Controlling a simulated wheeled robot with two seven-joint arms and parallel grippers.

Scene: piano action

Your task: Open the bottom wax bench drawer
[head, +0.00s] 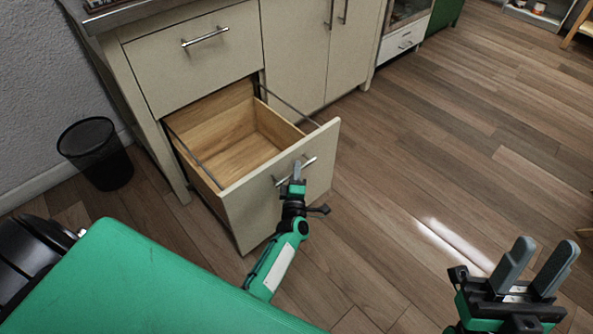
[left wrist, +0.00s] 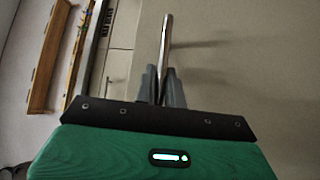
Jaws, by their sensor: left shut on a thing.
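The bottom drawer (head: 283,195) of the cream bench is pulled well out. Its wooden inside (head: 232,140) shows and looks empty. Its metal bar handle (head: 308,163) is on the front panel. My left gripper (head: 297,171) is at this handle, its fingers shut around the bar. In the left wrist view, the handle (left wrist: 166,40) runs up from between the fingers of the gripper (left wrist: 162,82). My right gripper (head: 532,262) is at the lower right, open and empty, above the floor and away from the bench.
The top drawer (head: 192,56) above is closed. Closed cupboard doors (head: 322,45) stand to its right. A black mesh bin (head: 96,153) stands left of the bench by the wall. The wooden floor (head: 430,140) to the right is clear.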

